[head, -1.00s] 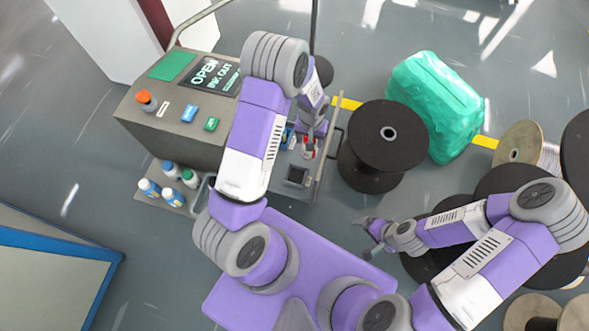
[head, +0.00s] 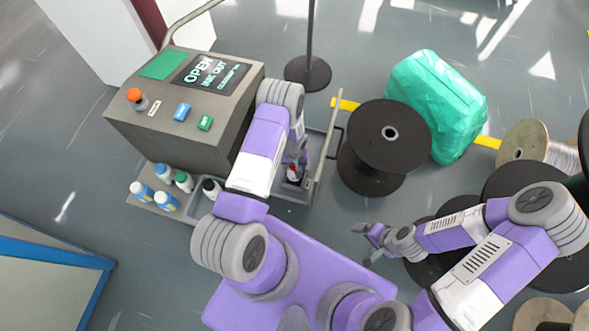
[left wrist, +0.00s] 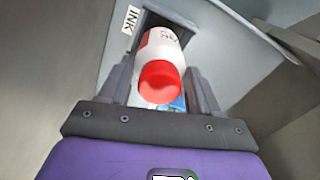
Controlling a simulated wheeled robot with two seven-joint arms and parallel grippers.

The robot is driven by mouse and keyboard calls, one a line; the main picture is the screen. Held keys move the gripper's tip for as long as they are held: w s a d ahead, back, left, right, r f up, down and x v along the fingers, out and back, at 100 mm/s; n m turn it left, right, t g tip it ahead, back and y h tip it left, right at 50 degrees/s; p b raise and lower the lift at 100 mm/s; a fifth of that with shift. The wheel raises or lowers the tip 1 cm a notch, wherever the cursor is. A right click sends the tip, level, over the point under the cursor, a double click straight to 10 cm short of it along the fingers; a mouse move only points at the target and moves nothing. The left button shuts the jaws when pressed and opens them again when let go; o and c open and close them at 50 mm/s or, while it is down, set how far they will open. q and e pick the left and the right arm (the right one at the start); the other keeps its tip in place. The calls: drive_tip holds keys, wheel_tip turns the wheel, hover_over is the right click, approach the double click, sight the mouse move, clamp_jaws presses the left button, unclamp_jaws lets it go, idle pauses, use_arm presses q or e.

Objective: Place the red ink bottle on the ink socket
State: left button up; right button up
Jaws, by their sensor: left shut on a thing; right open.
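The red ink bottle, white with a red cap (left wrist: 160,82), is between the two fingers of my left gripper (left wrist: 162,92) in the left wrist view. The gripper is shut on it. The bottle's far end is at the dark square ink socket (left wrist: 180,22), beside an "INK" label (left wrist: 131,18); I cannot tell whether it is seated. In the head view the bottle (head: 292,172) shows small below my left gripper (head: 295,166), over the machine's open tray, and covers most of the socket. My right gripper (head: 369,243) is open and empty over the floor.
A control box (head: 185,105) with an "OPEN INK OUT" screen stands at left. A black spool (head: 385,140) and a green wrapped bundle (head: 435,105) stand right of the tray.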

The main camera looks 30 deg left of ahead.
use_arm(q)
wheel_tip(320, 180, down, 3)
drive_tip(key=shift+r+b, duration=0.1)
drive_tip(key=shift+b, duration=0.4)
drive_tip(key=o, duration=1.6)
wheel_tip(320, 180, up, 12)
drive_tip(key=p, duration=0.4)
drive_tip(key=shift+r+p, duration=0.1)
drive_tip(key=shift+p, duration=0.2)
drive_tip(key=shift+s, duration=0.1)
